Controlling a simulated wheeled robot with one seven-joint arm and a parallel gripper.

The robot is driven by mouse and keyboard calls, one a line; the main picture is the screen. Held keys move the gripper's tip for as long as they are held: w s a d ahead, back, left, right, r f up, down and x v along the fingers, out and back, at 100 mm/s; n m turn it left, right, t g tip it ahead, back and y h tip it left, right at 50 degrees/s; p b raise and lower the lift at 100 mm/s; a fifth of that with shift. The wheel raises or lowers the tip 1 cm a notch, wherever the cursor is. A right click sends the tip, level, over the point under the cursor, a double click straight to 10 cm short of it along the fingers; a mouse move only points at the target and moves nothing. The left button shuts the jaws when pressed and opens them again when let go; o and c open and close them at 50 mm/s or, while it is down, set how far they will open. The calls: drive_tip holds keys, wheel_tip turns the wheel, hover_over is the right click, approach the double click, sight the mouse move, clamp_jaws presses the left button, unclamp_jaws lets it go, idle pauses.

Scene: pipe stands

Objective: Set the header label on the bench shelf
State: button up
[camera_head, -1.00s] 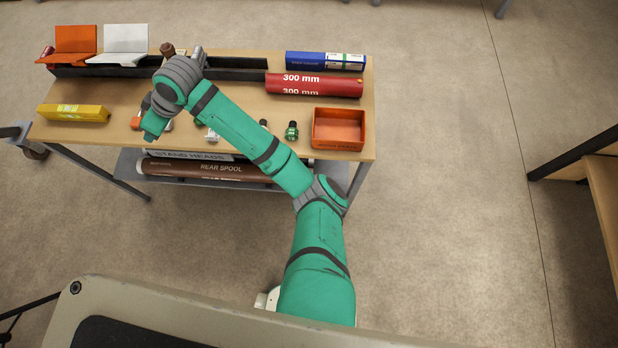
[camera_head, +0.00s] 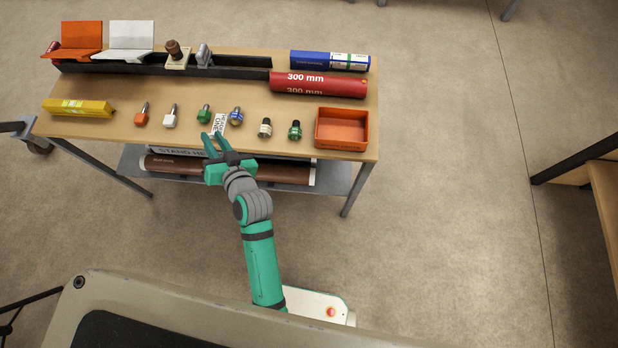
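A small white label (camera_head: 220,122) with dark print lies near the front edge of the bench (camera_head: 330,103), between the green and blue fittings. Its print is too small to read fully. My gripper (camera_head: 212,134) is at the bench's front edge, just in front of the label. Its two teal fingers are apart and point at the label, with the right fingertip close to or overlapping its near end; I cannot tell whether they touch. The lower bench shelf (camera_head: 335,176) holds a brown pipe (camera_head: 175,164) and a grey piece marked "STAND HE…" (camera_head: 180,152), partly hidden by my gripper.
Several fittings stand in a row, including green (camera_head: 204,114) and blue (camera_head: 236,115) ones. An orange bin (camera_head: 341,143) is at right, a yellow level (camera_head: 78,108) at left.

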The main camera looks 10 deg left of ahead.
drive_tip(key=s+d+f+m+t+h, duration=0.25)
drive_tip(key=s+d, duration=0.25)
drive_tip(key=d, duration=0.5)
drive_tip(key=s+d+f+m+t+h, duration=0.15)
drive_tip(key=s+d+h, duration=0.3)
drive_tip(key=d, duration=0.55)
drive_tip(key=s+d+r+n+h, duration=0.1)
drive_tip(key=s+d+r+h, duration=0.2)
drive_tip(key=s+d, duration=1)
wheel_tip(320, 180, up, 2)
drive_tip(key=shift+d+r+t+h, duration=0.15)
drive_tip(key=shift+d+t+h, duration=0.1)
drive_tip(key=shift+t+h, duration=0.05)
drive_tip(key=shift+o, duration=0.6)
drive_tip(key=shift+s+d+r, duration=0.2)
drive_tip(key=shift+r, duration=0.05)
